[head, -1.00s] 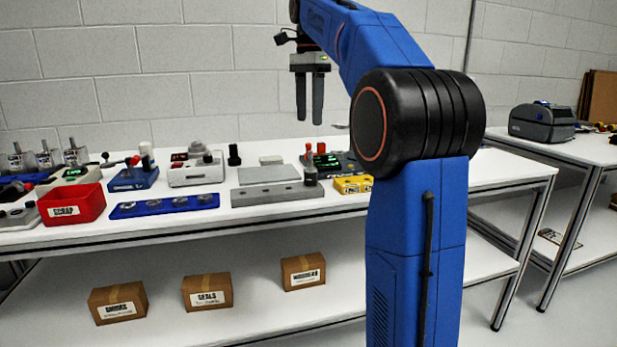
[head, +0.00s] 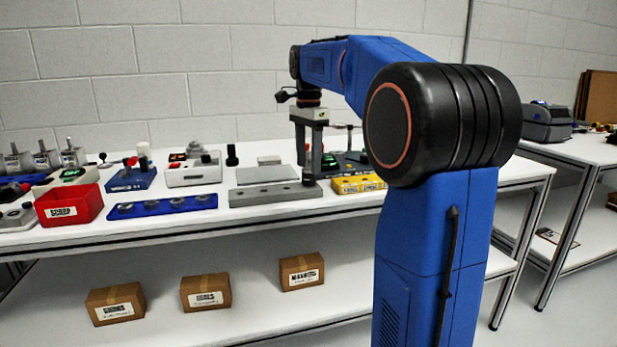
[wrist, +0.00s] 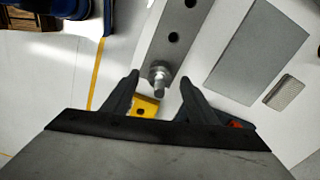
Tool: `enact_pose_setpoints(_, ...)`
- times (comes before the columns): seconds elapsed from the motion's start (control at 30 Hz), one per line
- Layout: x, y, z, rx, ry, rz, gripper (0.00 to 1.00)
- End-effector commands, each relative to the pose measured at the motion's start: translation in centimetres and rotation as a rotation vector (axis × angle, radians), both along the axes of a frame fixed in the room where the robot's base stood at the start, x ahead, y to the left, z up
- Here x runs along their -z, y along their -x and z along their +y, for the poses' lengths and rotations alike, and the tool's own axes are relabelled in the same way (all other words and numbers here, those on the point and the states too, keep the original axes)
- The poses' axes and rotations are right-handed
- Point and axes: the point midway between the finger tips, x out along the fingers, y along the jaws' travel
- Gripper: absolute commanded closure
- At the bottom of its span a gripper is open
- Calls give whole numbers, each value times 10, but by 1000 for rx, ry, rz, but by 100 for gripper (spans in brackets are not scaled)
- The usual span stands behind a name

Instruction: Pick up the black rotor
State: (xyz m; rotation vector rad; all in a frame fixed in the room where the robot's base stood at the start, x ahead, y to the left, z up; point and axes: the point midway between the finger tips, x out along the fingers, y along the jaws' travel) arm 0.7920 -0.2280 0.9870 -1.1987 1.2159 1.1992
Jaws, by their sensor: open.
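A small dark grey part with a metal shaft, perhaps the rotor (wrist: 158,80), stands at the end of a grey bar with holes (head: 270,195). The bar also shows in the wrist view (wrist: 182,22). My gripper (head: 308,168) points down over the bar's right end, its fingers apart. In the wrist view, the part lies between my open fingertips (wrist: 159,88) without visible contact. In the head view, my fingers partly hide it. A separate black upright piece (head: 232,157) stands behind the bar; I cannot tell whether it is a rotor.
A yellow block (head: 358,184) sits close to the right of the bar. A flat grey plate (head: 267,175) lies behind it. A blue tray (head: 162,207) and a red bin (head: 69,206) stand left. A dark device with green light (head: 350,160) is behind my gripper.

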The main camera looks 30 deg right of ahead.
Motion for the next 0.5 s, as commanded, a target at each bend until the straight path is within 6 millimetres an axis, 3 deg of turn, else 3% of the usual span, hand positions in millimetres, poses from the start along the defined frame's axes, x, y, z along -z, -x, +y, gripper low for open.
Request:
enact_pose_setpoints(0.2,23,1,0,0,0,0,47)
enact_pose_setpoints(0.47,26,1,0,0,0,0,47)
enact_pose_setpoints(0.5,26,1,0,0,0,0,52)
